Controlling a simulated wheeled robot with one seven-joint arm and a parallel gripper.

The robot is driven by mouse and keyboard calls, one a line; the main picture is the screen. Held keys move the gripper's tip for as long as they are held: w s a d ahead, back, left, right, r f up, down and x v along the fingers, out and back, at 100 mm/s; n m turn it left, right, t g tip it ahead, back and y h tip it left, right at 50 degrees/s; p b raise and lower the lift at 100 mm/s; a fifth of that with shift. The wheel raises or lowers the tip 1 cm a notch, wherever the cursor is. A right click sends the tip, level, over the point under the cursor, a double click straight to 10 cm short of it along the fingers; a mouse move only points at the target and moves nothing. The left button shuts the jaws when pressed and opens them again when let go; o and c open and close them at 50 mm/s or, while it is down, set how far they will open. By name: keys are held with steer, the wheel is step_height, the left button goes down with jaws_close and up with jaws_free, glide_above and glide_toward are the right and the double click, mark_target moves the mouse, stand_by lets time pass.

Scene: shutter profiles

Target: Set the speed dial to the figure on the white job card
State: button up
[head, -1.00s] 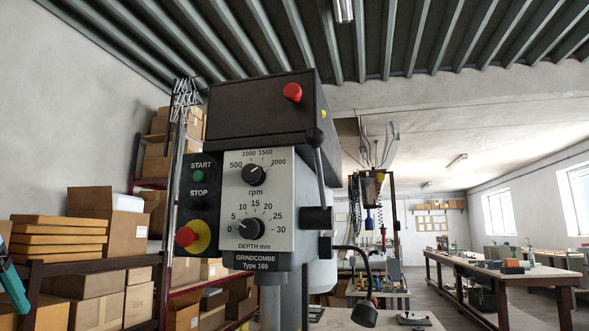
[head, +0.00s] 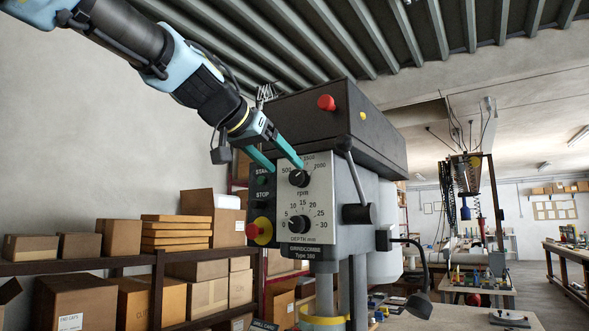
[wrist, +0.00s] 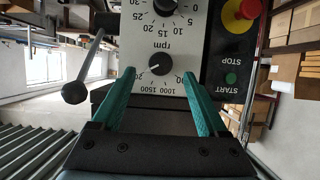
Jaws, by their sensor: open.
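The speed dial (head: 299,179) is a black knob marked rpm on the white front plate of a drill press. In the wrist view the dial (wrist: 160,64) appears upside down, its white pointer towards the lower left, which is the 1500 to 2000 side. My gripper (head: 287,168) is open, its two teal fingers reaching in from the upper left, tips near the dial's upper edge. In the wrist view my gripper (wrist: 159,73) has the dial between its fingertips with space on both sides; contact is not visible. I cannot make out a white job card.
Below sits the depth dial (head: 299,224). The green start button (head: 263,180) and red stop button (head: 253,231) are left of the plate. A lever (head: 352,172) with a black ball knob is on the right. Boxes (head: 181,262) fill shelves at left.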

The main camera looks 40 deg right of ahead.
mark_target(295, 177)
steer(key=shift+p+x, duration=0.8)
steer(key=shift+x, duration=1.9)
steer(key=shift+c, duration=0.3)
jaws_close()
